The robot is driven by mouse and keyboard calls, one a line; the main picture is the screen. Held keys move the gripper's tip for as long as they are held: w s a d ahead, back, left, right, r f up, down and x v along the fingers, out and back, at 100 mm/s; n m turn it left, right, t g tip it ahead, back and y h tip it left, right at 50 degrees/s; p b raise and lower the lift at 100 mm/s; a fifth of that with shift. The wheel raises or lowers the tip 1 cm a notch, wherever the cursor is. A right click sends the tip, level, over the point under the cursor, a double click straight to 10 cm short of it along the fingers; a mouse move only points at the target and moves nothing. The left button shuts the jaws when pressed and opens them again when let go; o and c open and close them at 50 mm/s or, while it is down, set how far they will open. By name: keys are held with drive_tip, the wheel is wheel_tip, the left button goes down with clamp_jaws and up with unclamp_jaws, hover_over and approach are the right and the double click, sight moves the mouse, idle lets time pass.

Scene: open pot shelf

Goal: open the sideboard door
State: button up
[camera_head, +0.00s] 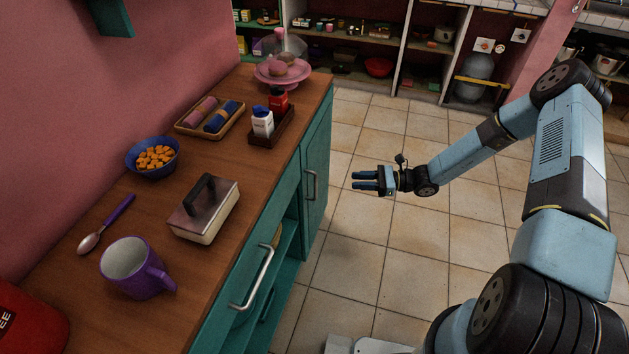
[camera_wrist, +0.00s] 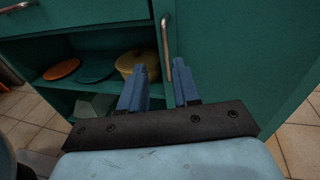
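The teal sideboard (camera_head: 225,318) with a wooden top runs along the left wall. Its door (camera_head: 318,150) is at the far end and looks shut; it fills the right of the wrist view (camera_wrist: 240,55). The upright metal door handle (camera_head: 311,185) shows in the wrist view (camera_wrist: 166,45) near the door's left edge, just ahead of my fingertips. My gripper (camera_head: 354,180) is open and empty, to the right of the handle and apart from it in the head view. Its two blue fingers (camera_wrist: 159,75) point at the sideboard front.
A drawer handle (camera_head: 255,280) sticks out nearer me. Open shelves beside the door hold a yellow pot (camera_wrist: 136,64) and an orange plate (camera_wrist: 62,69). A purple mug (camera_head: 138,268) and a butter dish (camera_head: 203,210) stand on top. The tiled floor (camera_head: 400,260) is clear.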

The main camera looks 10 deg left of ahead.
sight(316, 181)
drive_tip(key=shift+m+t+y, duration=0.3)
drive_tip(key=shift+m+t, duration=0.1)
drive_tip(key=shift+m, duration=0.2)
drive_tip(key=a, duration=0.5)
drive_tip(key=s+a+f, duration=0.1)
drive_tip(key=a, duration=0.3)
drive_tip(key=a+f, duration=0.1)
drive_tip(key=a, duration=0.4)
drive_tip(key=shift+s+a, duration=0.3)
drive_tip(key=shift+c, duration=0.5)
clamp_jaws()
